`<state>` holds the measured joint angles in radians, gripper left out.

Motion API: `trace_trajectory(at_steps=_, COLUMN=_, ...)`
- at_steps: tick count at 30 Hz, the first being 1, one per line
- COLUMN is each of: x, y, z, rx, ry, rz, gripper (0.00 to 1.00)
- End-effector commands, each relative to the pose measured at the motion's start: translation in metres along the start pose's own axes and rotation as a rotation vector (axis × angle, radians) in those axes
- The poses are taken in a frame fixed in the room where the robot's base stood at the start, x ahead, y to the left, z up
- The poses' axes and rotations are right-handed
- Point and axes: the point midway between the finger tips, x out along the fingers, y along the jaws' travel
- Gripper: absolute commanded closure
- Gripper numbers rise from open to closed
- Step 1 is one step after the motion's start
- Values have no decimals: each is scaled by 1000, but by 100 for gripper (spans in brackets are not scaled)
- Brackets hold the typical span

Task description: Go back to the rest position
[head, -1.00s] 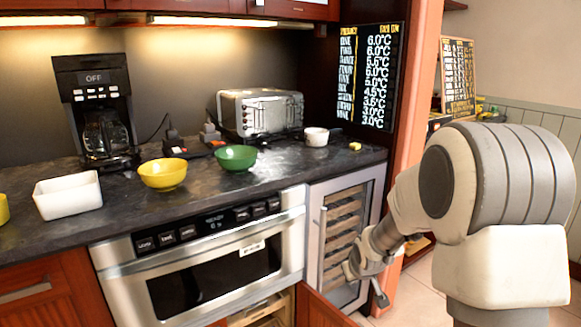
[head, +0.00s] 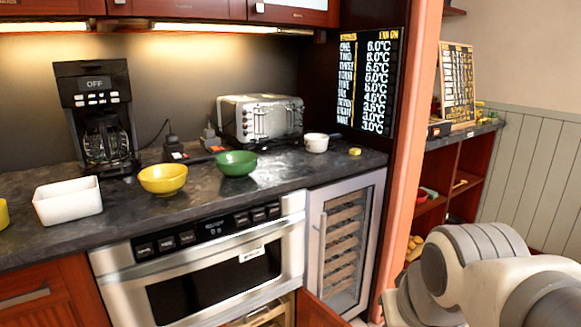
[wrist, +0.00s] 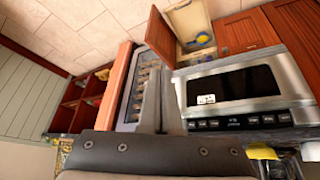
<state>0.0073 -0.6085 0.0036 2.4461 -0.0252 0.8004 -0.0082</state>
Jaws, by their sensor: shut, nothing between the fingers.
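My gripper (wrist: 157,84) shows in the wrist view, its fingers together with nothing between them. It is not visible in the head view, where my arm is folded low at the right edge. The microwave drawer (head: 215,282) sits closed under the counter in the head view. It also appears upside down in the wrist view (wrist: 236,87). My fingers are apart from it.
A wine cooler (head: 342,245) stands right of the microwave, with an orange pillar (head: 407,170) beside it. Below the microwave a wooden door (head: 322,312) stands open, beside an open drawer (wrist: 191,22). Bowls stand on the counter (head: 125,215).

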Motion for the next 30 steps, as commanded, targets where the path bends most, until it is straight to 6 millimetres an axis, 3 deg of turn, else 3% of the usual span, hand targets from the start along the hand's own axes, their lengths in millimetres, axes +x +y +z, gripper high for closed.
trace_trajectory(at_steps=5, x=-21, y=-6, z=36, rx=23, ry=-6, rz=-22, gripper=100)
trace_trajectory(at_steps=30, x=-205, y=1, z=-66, rx=23, ry=-12, rz=-22, gripper=100)
